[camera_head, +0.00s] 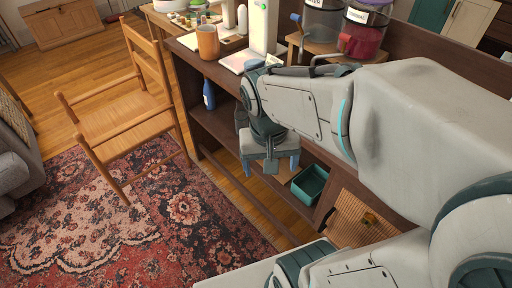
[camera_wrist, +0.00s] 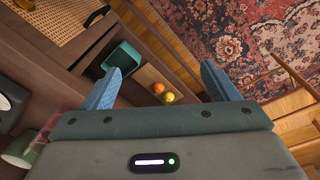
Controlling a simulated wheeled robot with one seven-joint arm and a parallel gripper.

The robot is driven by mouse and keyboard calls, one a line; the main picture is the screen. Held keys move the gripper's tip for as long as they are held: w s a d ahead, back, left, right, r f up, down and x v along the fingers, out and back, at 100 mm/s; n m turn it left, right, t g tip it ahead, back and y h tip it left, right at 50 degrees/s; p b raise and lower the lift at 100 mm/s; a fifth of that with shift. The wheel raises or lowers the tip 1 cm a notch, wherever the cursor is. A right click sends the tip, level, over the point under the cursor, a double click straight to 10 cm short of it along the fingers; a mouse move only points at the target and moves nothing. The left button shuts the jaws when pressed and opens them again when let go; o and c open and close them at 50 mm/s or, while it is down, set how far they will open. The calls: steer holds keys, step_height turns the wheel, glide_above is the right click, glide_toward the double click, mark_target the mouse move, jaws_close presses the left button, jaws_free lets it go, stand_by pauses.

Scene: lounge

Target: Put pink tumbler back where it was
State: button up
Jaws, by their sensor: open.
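I cannot make out a pink tumbler for certain in either view. In the wrist view, a pinkish see-through shape (camera_wrist: 68,122) shows at the left, partly hidden behind my gripper's body; I cannot tell what it is. My gripper (camera_head: 270,167) points down in front of the dark wooden shelf unit (camera_head: 222,122). Its blue fingers are wide apart with nothing between them, as the wrist view (camera_wrist: 160,76) also shows.
An orange mug (camera_head: 208,44) stands on the unit's top, near dispensers (camera_head: 366,32). A teal bin (camera_head: 310,184) sits low in the unit. Orange and yellow round things (camera_wrist: 158,88) lie nearby. A wooden chair (camera_head: 122,110) stands left on the patterned rug (camera_head: 150,225).

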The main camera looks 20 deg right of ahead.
steer(key=a+n, duration=0.1)
steer(key=n+t+y, duration=0.1)
steer(key=shift+s+a+r+n, duration=0.2)
steer(key=shift+s+a+n, duration=0.1)
steer(key=shift+a+n, duration=0.1)
